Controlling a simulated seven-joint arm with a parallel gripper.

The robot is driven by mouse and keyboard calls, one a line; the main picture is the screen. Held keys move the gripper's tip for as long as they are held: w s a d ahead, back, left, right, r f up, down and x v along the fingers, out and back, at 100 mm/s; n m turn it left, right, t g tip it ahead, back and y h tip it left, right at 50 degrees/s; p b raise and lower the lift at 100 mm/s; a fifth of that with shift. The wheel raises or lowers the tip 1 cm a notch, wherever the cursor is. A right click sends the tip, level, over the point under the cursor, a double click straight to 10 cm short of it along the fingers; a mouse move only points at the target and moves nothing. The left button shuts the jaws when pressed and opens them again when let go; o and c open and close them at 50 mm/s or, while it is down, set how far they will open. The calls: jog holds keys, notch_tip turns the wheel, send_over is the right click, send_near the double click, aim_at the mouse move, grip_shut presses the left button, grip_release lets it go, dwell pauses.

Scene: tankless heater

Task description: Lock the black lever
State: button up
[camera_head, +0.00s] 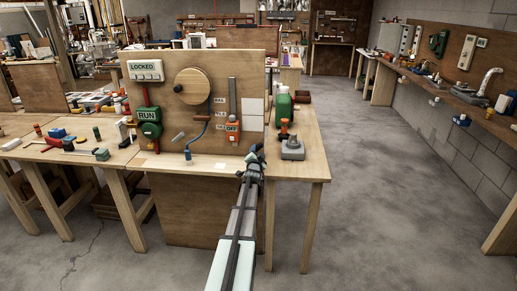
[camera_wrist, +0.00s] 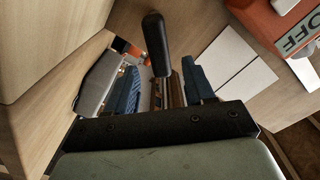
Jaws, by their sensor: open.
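A black rounded lever handle (camera_wrist: 157,45) shows in the wrist view. Its lower end lies between my gripper's (camera_wrist: 162,84) two blue-padded fingers in the picture; I see a gap on both sides, but depth and contact are unclear. My gripper is open. In the head view, my gripper (camera_head: 255,160) is at the lower right of the upright wooden panel (camera_head: 215,68), near the table's front edge. I cannot clearly pick out the black lever there; my gripper may cover it. A white box (camera_head: 146,71) on the panel reads LOCKED.
The panel carries a green RUN box (camera_head: 149,122), a round wooden wheel (camera_head: 194,86), a blue-handled lever (camera_head: 188,154) and a red OFF box (camera_head: 233,131), also in the wrist view (camera_wrist: 275,22). A green bottle (camera_head: 284,107) stands right of the panel. The floor is clear at right.

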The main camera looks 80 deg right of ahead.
aim_at(258, 148)
jog(key=d, duration=0.5)
jog(key=shift+d, duration=0.3)
grip_shut()
